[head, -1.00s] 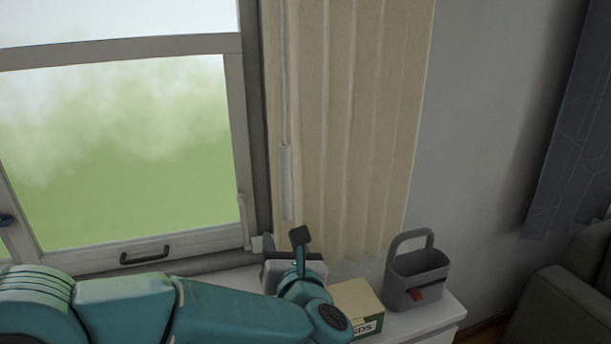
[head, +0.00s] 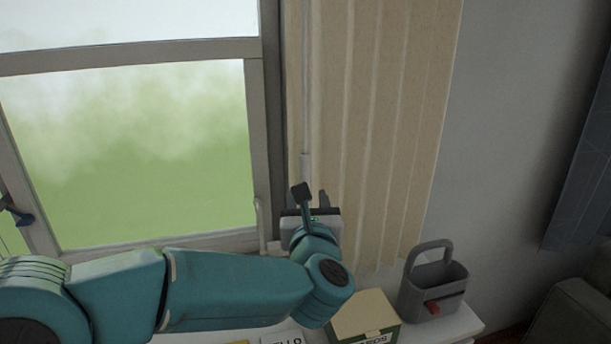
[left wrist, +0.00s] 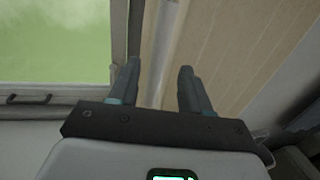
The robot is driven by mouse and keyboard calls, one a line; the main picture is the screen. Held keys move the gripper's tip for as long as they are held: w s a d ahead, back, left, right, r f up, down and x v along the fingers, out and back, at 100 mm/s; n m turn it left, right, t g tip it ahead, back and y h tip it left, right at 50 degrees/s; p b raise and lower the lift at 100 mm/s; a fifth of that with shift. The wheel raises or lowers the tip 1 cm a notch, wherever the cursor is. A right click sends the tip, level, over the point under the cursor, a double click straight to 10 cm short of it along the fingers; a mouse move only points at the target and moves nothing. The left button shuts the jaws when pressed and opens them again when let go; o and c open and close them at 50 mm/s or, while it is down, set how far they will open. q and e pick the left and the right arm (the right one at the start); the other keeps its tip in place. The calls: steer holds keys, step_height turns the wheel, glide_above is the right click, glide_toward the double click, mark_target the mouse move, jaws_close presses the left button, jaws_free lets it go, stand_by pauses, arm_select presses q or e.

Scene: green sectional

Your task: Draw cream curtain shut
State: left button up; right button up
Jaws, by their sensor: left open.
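The cream curtain (head: 385,120) hangs in folds at the right of the window, and the glass is uncovered. It also shows in the left wrist view (left wrist: 245,60). A pale wand (head: 306,90) hangs along the curtain's left edge; its thicker lower end is partly hidden behind my gripper in the head view. My left gripper (head: 312,198) is in front of the wand's lower end. In the left wrist view its two fingers (left wrist: 159,85) are apart, with the wand (left wrist: 162,50) showing between them. I cannot tell whether they touch it. My right gripper is not in view.
A white surface (head: 465,322) below the window bears a grey carrier (head: 432,290) and a cream-and-green box (head: 365,312). The window frame (head: 262,150) is close left of my gripper. A dark blue curtain (head: 585,180) hangs at the far right.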

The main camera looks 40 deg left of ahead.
arm_select(q)
steer(key=p+x, duration=0.2)
steer(key=x, duration=0.5)
steer(key=shift+a+f, duration=0.1)
steer(key=shift+a, duration=0.05)
jaws_close()
